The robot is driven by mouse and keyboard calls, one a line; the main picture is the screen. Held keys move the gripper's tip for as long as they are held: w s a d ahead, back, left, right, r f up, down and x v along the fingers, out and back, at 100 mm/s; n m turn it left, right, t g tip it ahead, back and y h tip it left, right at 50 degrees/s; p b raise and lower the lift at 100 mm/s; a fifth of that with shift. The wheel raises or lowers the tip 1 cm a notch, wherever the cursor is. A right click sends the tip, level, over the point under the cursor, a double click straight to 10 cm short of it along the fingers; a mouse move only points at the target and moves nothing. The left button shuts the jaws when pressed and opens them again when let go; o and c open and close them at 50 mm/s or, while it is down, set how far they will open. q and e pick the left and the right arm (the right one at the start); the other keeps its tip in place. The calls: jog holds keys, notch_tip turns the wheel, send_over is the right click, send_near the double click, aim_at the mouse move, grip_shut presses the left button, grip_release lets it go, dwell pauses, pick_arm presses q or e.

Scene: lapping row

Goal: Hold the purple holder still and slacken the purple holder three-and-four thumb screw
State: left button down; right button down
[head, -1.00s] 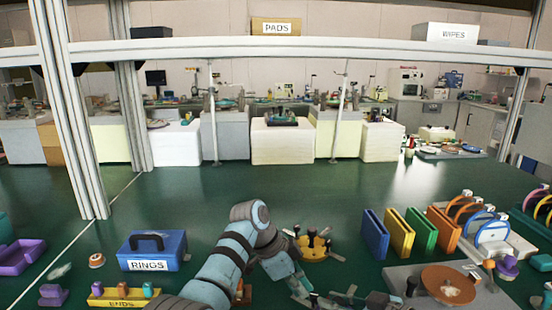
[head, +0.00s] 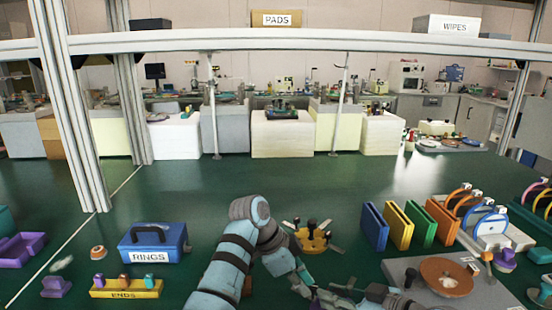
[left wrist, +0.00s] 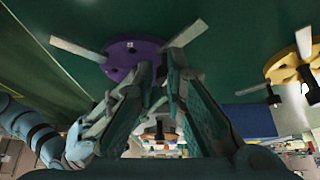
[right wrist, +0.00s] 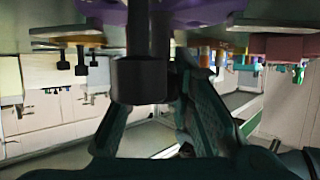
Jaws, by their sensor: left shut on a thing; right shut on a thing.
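The purple holder (left wrist: 128,52) is a round disc with pale bars reaching out from its rim, seen in the left wrist view. My left gripper (left wrist: 160,66) is shut on it at its edge. In the right wrist view the purple holder (right wrist: 205,10) fills the top edge. A black thumb screw (right wrist: 143,75) stands out from it in front of my right gripper (right wrist: 163,88), which is shut on that screw. The screw's number cannot be read. In the head view the purple holder is not clearly visible near my left arm.
A yellow holder (head: 315,238) with black knobs stands just beyond my arms. Blue, yellow, green and orange upright plates (head: 422,226) and a grey plate with a copper disc (head: 447,277) are at right. The blue RINGS box (head: 152,243) and yellow ENDS rack (head: 126,289) are at left.

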pick_arm(q)
jog(key=shift+s+d+f, duration=0.1)
jog(key=shift+s+f, duration=0.2)
jog(key=shift+s, duration=0.1)
jog(key=shift+a, duration=0.25)
notch_tip(320, 180, up, 6)
jog(key=shift+w+a, duration=0.15)
jog(key=shift+w, duration=0.05)
jog(key=shift+r, duration=0.1)
jog(key=f, duration=0.2)
jog(key=w+f, duration=0.1)
jog(key=f, duration=0.1)
jog(key=w+f, duration=0.1)
jog(key=f, duration=0.1)
jog(key=shift+w, duration=0.15)
jog(key=shift+s+d, duration=0.2)
jog(key=shift+d, duration=0.2)
dwell(0.9)
